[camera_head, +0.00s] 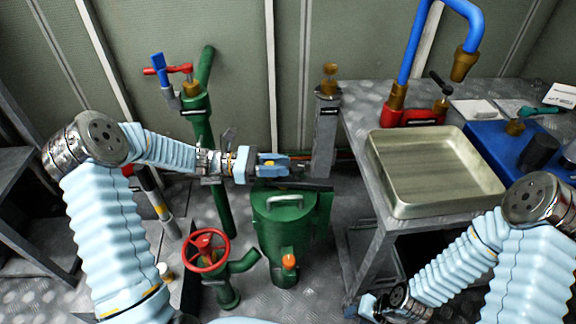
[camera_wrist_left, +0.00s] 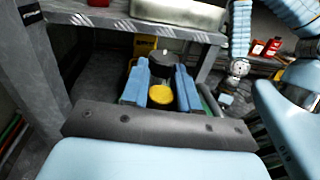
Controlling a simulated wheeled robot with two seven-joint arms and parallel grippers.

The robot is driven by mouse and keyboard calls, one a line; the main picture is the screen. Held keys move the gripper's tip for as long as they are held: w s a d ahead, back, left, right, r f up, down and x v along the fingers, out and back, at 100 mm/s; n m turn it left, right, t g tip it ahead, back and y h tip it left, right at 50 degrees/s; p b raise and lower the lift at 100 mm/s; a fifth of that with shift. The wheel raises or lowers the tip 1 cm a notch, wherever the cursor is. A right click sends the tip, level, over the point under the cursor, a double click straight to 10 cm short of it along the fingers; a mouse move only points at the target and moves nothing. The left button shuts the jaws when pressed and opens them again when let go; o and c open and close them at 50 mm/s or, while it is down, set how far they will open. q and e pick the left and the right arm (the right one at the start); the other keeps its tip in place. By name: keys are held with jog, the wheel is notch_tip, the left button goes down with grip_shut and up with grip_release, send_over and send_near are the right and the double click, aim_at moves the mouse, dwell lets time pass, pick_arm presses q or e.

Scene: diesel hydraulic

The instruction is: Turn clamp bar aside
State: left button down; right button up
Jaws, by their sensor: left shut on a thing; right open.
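The green vessel (camera_head: 283,232) stands on the floor at the centre of the head view, with a pale handle (camera_head: 285,200) on its top. A dark flat clamp bar (camera_head: 318,187) lies across the vessel's rear edge, partly hidden under my left gripper. My left gripper (camera_head: 282,165) reaches in from the left, level above the vessel. Its blue fingers are shut on a dark round knob (camera_wrist_left: 163,66), which appears to belong to the bar. A yellow disc (camera_wrist_left: 160,96) shows between the fingers. My right gripper (camera_head: 378,304) is open and empty, low beside the table.
A metal table (camera_head: 358,140) on the right holds a shallow tray (camera_head: 440,205) and a blue pipe (camera_head: 412,50). A red handwheel (camera_head: 205,251) stands front left of the vessel. A green pipe (camera_head: 205,120) with a red-handled valve rises behind my left arm. A grey post (camera_head: 326,135) stands behind the vessel.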

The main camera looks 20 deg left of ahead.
pick_arm(q)
jog(key=shift+w, duration=1.3)
jog(key=c, duration=1)
grip_release()
jog(key=shift+s+d, duration=0.1)
jog(key=shift+o, duration=0.2)
jog(key=v, duration=0.8)
jog(key=shift+b, duration=0.3)
